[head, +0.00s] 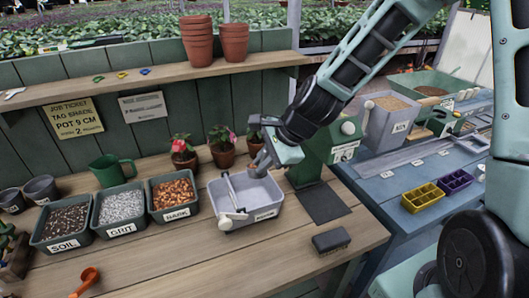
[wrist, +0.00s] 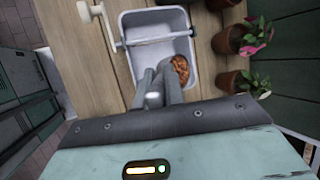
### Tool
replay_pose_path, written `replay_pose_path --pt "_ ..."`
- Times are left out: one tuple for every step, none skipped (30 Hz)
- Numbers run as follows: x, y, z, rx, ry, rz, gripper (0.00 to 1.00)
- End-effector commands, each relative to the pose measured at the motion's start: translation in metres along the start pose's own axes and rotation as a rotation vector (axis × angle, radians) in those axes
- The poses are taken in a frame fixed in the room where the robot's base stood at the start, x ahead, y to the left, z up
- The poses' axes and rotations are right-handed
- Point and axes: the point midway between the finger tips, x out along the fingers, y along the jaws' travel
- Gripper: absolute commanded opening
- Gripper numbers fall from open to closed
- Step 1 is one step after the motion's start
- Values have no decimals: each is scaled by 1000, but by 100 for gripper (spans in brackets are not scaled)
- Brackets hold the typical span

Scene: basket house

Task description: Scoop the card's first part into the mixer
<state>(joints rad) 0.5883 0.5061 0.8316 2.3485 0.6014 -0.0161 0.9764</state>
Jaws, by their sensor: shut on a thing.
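The mixer is a pale grey tub (head: 247,217) with a crank and a cross bar, on the wooden bench. My gripper (head: 262,160) is low over the mixer's back right side. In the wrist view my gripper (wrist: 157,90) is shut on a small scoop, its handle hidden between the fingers. The scoop's bowl holds brown-orange bark (wrist: 180,68) and shows over the mixer tub (wrist: 158,35). The bins of soil (head: 65,222), grit (head: 121,206) and bark (head: 174,192) stand in a row to the left. A job ticket card (head: 73,118) hangs on the back boards.
Potted flowering plants (head: 222,143) stand close behind the mixer. A green machine (head: 325,150) stands just right of it. An orange scoop (head: 85,281) lies at the front left, and a dark brush-like block (head: 331,240) at the front right. The bench front is mostly clear.

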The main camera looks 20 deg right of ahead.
Motion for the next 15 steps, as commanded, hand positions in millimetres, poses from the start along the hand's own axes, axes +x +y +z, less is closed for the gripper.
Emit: replay_pose_path --pt "-4 -3 3 4 0 19 0" --pt "-3 -4 3 7 1 29 0" --pt "-3 -4 3 14 1 43 0" --pt "-2 -5 2 18 -1 51 0" --pt "-2 -6 2 23 -1 59 0" --pt "-2 -7 2 27 -2 71 0" --pt "-1 -7 2 32 -2 81 0" --pt "-1 -7 2 35 -2 90 0" --pt "0 -8 2 40 -1 101 0" --pt "0 -9 1 44 0 111 0" --pt "1 -9 1 48 0 120 0" --pt "1 -9 1 52 2 133 0" --pt "2 -9 0 55 3 142 0" --pt "2 -11 0 60 2 149 0" --pt "2 -12 0 64 0 160 0"
